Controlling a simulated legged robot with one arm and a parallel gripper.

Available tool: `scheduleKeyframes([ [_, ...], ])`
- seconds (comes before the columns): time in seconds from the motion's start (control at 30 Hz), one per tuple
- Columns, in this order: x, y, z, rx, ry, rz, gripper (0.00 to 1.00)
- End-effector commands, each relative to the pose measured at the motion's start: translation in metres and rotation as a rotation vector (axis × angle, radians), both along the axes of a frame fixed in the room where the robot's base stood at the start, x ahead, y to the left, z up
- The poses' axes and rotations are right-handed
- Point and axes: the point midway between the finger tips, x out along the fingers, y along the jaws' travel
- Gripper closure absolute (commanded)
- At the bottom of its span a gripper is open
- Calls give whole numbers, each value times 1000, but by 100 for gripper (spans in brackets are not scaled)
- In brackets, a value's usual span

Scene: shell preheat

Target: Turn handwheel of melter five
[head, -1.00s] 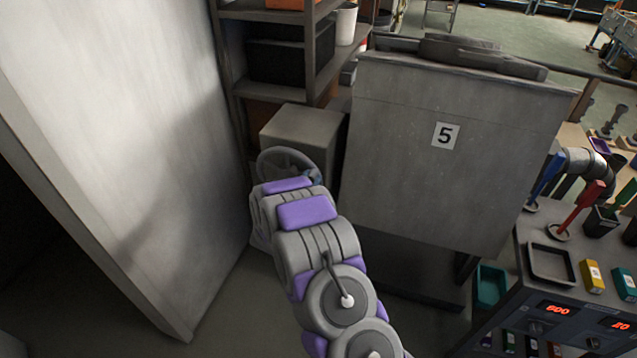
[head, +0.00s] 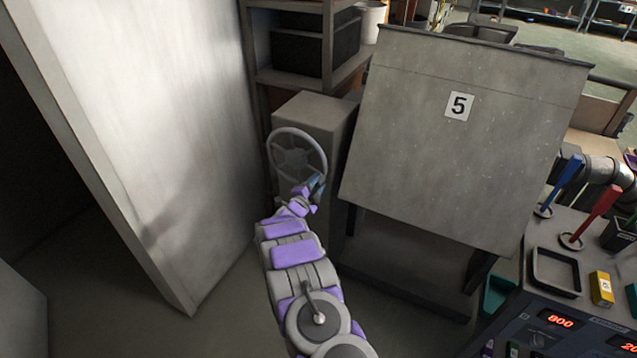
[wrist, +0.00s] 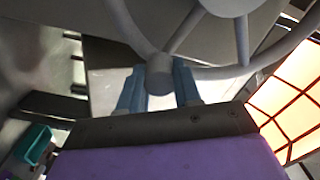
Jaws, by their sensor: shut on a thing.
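The grey handwheel (head: 297,157) with spokes is mounted on the side of a grey box beside the grey melter body (head: 460,145), which carries a "5" label. My gripper (head: 316,187) is at the lower right of the wheel. In the wrist view the wheel's rim (wrist: 215,72) and spokes fill the top. There my gripper (wrist: 159,85) has its two blue fingers on either side of a short grey knob (wrist: 159,73) at the rim, shut on it. The gripper's far finger is partly hidden in the head view.
A large pale panel (head: 150,130) stands close on the left. A shelf (head: 310,80) is behind the wheel's box. A control bench (head: 560,290) with trays, tools and red displays is at the lower right.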

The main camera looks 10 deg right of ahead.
Motion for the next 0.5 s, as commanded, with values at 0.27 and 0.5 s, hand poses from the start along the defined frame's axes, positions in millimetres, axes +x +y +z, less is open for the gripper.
scheduleKeyframes([
  [0.27,1,0,-14,80,-52,-4,100],
  [0.5,1,1,-17,98,-64,-5,100],
])
